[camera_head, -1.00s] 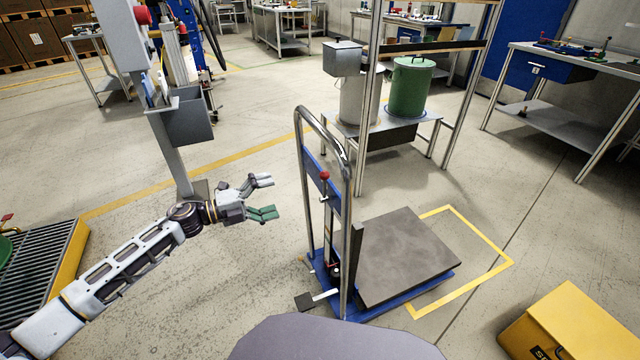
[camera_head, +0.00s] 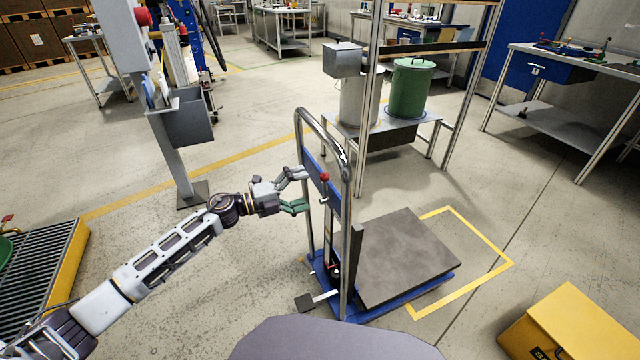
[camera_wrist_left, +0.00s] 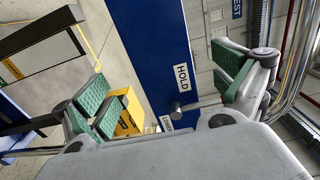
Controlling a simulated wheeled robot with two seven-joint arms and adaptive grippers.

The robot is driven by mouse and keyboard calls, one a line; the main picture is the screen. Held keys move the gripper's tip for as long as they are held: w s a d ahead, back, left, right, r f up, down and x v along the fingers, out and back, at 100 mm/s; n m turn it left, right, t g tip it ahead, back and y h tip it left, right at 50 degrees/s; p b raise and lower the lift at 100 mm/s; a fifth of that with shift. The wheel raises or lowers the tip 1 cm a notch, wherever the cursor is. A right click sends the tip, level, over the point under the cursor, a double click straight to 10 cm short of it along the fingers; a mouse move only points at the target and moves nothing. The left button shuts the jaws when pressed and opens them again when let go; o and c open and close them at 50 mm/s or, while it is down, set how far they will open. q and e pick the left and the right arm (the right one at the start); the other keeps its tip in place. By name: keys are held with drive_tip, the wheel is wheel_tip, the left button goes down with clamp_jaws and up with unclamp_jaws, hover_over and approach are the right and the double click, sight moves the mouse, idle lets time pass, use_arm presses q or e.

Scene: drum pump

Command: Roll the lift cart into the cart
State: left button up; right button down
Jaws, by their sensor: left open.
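The lift cart (camera_head: 408,258) stands in the middle of the head view, with a grey platform on a blue base and a tall grey tube handle (camera_head: 347,190) on its left side. A blue panel with a red-knobbed lever (camera_head: 325,177) sits inside the handle. A yellow floor outline (camera_head: 512,262) partly surrounds the platform. My left gripper (camera_head: 306,190) is open at the handle's left upright, and in the head view I cannot tell if it touches. In the left wrist view its green-padded fingers (camera_wrist_left: 165,90) are apart, with the blue panel (camera_wrist_left: 150,50) labelled HOLD beyond them. My right gripper is not seen.
A yellow box (camera_head: 560,325) stands at the lower right. A frame table with a green drum (camera_head: 411,88) stands behind the lift cart. A grey post with a bin (camera_head: 186,118) is at the left, and a yellow-edged grate (camera_head: 45,265) is at the lower left.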

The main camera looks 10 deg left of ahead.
sight(320, 184)
use_arm(q)
drive_tip(key=p+x, duration=0.1)
drive_tip(key=x, duration=0.4)
drive_tip(key=shift+r, duration=0.1)
drive_tip(key=shift+w+d, duration=0.4)
drive_tip(key=shift+d, duration=0.2)
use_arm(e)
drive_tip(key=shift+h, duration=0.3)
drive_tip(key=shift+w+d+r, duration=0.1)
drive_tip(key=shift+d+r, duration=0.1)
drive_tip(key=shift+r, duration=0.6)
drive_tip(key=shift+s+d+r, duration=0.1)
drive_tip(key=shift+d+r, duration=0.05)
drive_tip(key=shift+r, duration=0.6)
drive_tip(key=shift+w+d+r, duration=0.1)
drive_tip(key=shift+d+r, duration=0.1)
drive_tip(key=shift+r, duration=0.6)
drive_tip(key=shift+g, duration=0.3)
use_arm(q)
drive_tip(key=c, duration=0.4)
drive_tip(key=shift+f, duration=0.2)
clamp_jaws()
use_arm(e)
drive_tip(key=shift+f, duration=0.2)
